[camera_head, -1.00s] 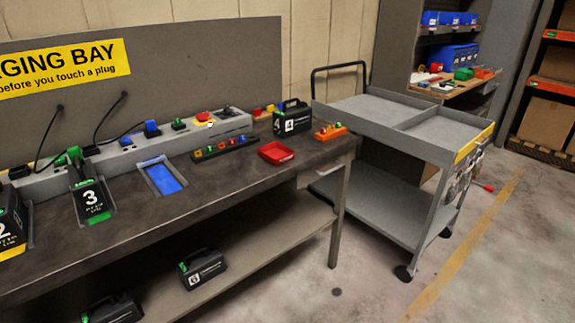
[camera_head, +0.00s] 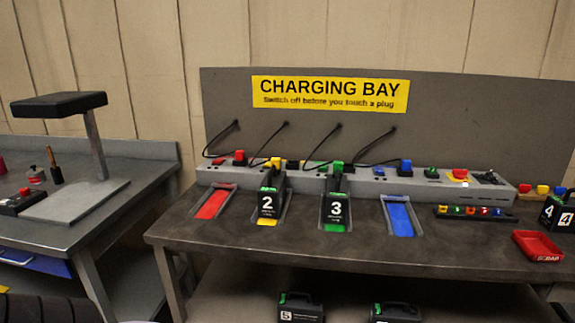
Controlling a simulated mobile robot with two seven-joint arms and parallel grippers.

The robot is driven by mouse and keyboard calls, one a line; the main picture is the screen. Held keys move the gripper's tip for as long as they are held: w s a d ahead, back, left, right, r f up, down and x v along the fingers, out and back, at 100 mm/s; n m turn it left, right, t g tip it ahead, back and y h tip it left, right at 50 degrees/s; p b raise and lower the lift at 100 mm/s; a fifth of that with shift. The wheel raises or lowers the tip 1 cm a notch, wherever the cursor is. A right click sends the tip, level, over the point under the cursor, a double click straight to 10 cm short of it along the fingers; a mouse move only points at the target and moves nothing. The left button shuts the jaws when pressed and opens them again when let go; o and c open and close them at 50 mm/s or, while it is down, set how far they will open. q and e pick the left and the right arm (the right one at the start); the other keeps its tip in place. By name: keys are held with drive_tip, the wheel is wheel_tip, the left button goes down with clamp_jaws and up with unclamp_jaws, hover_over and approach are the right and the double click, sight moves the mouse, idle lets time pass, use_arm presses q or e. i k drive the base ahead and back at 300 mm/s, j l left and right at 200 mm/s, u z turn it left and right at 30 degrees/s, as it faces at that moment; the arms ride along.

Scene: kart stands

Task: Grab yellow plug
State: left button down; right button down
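The yellow plug (camera_head: 275,163) is at the second bay of the charging bench, at the top of the black battery marked 2 (camera_head: 268,205). A black cable runs from the backboard down toward it. I cannot tell whether it sits in the battery or in the grey power strip (camera_head: 440,184) behind. A red plug (camera_head: 239,157) is to its left. A green plug (camera_head: 337,167) at the battery marked 3 (camera_head: 336,211) and a blue plug (camera_head: 405,166) are to its right. Neither gripper is in view.
A red tray (camera_head: 536,246), a black rack of small coloured parts (camera_head: 475,213) and a battery marked 4 (camera_head: 556,212) are on the bench's right. More batteries sit on the lower shelf. Another table (camera_head: 120,212) stands at left, with a gap between.

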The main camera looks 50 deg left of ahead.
sight(274, 161)
drive_tip(key=u, duration=1.6)
drive_tip(key=i+j, duration=0.15)
drive_tip(key=j, duration=0.25)
drive_tip(key=i+j, duration=0.15)
drive_tip(key=j, duration=0.25)
drive_tip(key=i+j, duration=0.15)
drive_tip(key=j, duration=0.25)
drive_tip(key=i+j, duration=0.1)
drive_tip(key=j, duration=0.3)
drive_tip(key=j+z, duration=0.15)
drive_tip(key=z, duration=0.3)
drive_tip(key=i+j+z, duration=0.1)
drive_tip(key=j+z, duration=0.15)
drive_tip(key=z, duration=0.15)
